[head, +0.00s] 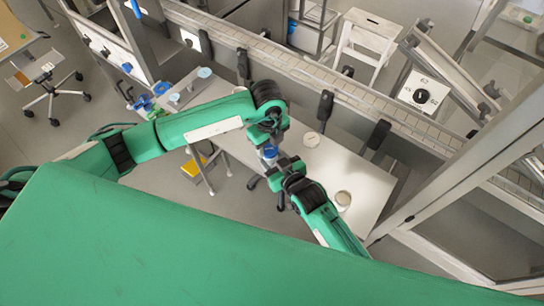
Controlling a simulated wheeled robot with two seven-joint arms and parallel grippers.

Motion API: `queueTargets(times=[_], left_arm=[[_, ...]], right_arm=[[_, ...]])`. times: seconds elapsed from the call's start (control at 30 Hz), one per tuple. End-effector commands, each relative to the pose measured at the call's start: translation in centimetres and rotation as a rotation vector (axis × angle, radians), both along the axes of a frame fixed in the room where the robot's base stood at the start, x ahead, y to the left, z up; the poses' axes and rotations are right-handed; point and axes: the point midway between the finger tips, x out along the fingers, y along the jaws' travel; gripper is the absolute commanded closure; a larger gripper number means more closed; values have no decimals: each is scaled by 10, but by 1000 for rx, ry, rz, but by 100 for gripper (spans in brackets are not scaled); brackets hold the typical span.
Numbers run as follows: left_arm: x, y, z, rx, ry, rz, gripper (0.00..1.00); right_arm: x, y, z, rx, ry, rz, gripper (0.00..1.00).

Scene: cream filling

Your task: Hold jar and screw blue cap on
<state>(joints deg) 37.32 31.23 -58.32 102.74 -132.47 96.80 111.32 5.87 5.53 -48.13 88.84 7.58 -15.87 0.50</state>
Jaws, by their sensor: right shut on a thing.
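A small blue cap (270,152) shows between my two grippers, above the floor gap beside the white table. The jar is mostly hidden by the grippers, and I cannot tell whether the cap touches it. My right gripper (280,164) comes from below right and is shut on what seems to be the jar, just beside the cap. My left gripper (270,136) hangs from the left arm just above the cap. Its fingers are too small and overlapped to show whether they are open or shut.
Blue items (160,88) and a grey-blue round piece (205,72) lie on the left part. A conveyor (300,65) runs behind; a metal frame (470,150) stands at right.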

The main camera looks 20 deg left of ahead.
Motion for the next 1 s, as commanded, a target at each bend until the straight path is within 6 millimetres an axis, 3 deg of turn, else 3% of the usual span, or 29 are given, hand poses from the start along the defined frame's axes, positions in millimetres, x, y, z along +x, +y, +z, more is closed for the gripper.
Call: queueTargets(times=[0.13, 0.17, 0.33, 0.47, 0.8, 1.0], left_arm=[[0, 0, 0, 0, 0, -1, 78], [0, 0, 0, 0, 0, -1, 59], [0, 0, 0, 0, 0, -1, 90], [0, 0, 0, 1, -1, -42, 90], [1, 0, 0, 2, -1, -426, 90], [1, -1, 0, 1, -1, -505, 90]], right_arm=[[0, 0, 0, 0, 0, 0, 81], [0, 0, 0, 0, 0, 0, 81], [0, 0, 0, 0, 0, 0, 81], [0, 0, 0, 0, 0, 0, 81], [0, 0, 0, 0, 0, 0, 81], [0, 0, 0, 0, 0, 0, 81]])
